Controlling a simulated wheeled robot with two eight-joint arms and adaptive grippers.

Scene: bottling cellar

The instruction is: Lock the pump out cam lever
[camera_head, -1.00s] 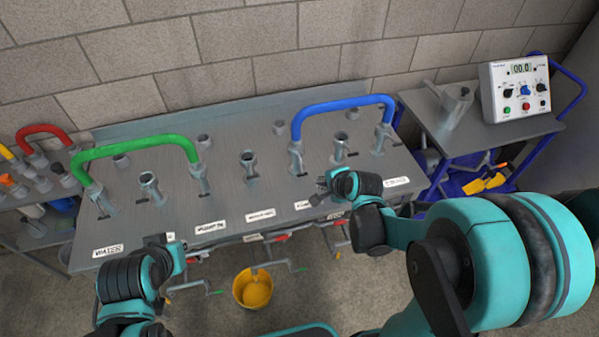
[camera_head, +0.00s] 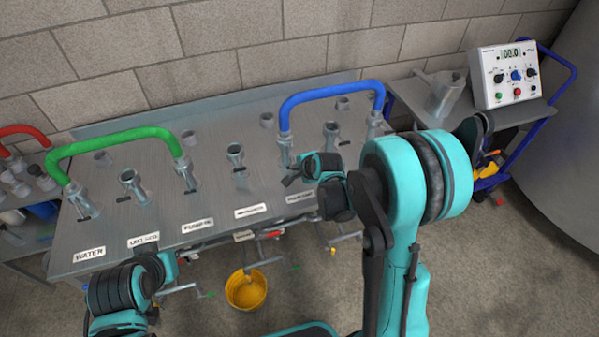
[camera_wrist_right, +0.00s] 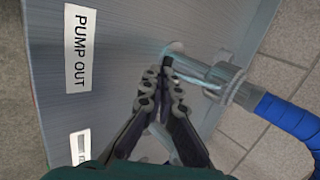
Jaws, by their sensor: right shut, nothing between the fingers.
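The blue hose (camera_head: 330,92) arches between two upright couplings on the steel panel (camera_head: 215,185). My right gripper (camera_head: 288,181) is at the foot of the hose's left coupling (camera_head: 284,150). In the right wrist view the "PUMP OUT" label (camera_wrist_right: 82,48) lies left of my right gripper (camera_wrist_right: 163,78). Its fingers are together and empty, with the tips beside the bright metal arm of the coupling (camera_wrist_right: 225,83) under the blue hose (camera_wrist_right: 288,118). Whether they touch it, and the cam lever's exact position, I cannot tell. My left gripper (camera_head: 168,264) is low at the panel's front edge; its fingers are unclear.
A green hose (camera_head: 115,138) arches over the panel's left part. Open ports (camera_head: 236,156) stand between the hoses. A yellow bucket (camera_head: 246,290) sits on the floor in front. A control box (camera_head: 512,75) stands on a cart at the right.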

